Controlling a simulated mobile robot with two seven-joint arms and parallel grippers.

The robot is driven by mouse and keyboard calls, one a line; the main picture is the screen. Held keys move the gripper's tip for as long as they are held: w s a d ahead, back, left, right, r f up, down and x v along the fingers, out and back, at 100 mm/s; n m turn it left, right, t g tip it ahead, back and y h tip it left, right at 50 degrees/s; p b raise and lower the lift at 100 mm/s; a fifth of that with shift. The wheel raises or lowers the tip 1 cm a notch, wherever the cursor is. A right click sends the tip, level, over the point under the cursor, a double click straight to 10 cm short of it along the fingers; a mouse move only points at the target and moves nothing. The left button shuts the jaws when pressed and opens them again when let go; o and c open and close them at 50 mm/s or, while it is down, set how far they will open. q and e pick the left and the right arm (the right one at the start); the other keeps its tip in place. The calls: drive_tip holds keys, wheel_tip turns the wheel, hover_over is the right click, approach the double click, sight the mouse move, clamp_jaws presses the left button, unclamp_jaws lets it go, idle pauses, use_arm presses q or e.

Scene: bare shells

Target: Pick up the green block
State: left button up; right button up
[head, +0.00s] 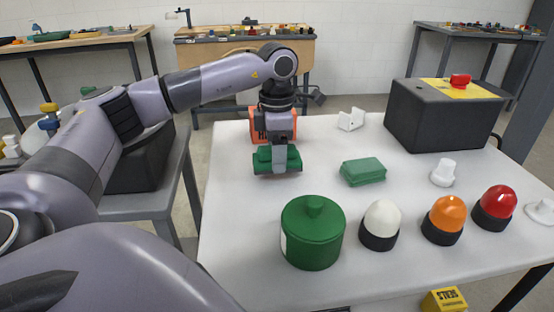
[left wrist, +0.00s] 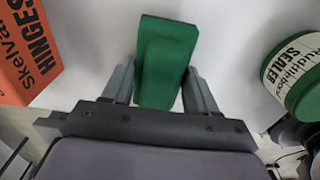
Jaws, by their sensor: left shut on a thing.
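My left gripper (head: 278,152) is shut on a green block (head: 263,160) near the left side of the white table (head: 240,215). In the left wrist view the green block (left wrist: 165,62) sits between the two fingers, a slab with a raised middle part. Its far end sticks out beyond the fingertips. I cannot tell whether it touches the table or hangs just above it. A second, similar green block (head: 363,171) lies on the table to the right, apart from the gripper. My right gripper is in neither view.
An orange hinges box (head: 258,124) stands close behind the gripper. A green sealer tin (head: 313,232) stands in front. White, orange (head: 444,219) and red domed lamps line the front right. A black box (head: 443,117) stands at back right. The table's middle back is fairly clear.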

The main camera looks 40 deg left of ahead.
use_arm(q)
wheel_tip(320, 180, up, 18)
drive_tip(key=p, duration=0.5)
drive_tip(key=shift+f, duration=0.25)
drive_tip(key=shift+o, duration=0.8)
drive_tip(key=shift+d, duration=0.1)
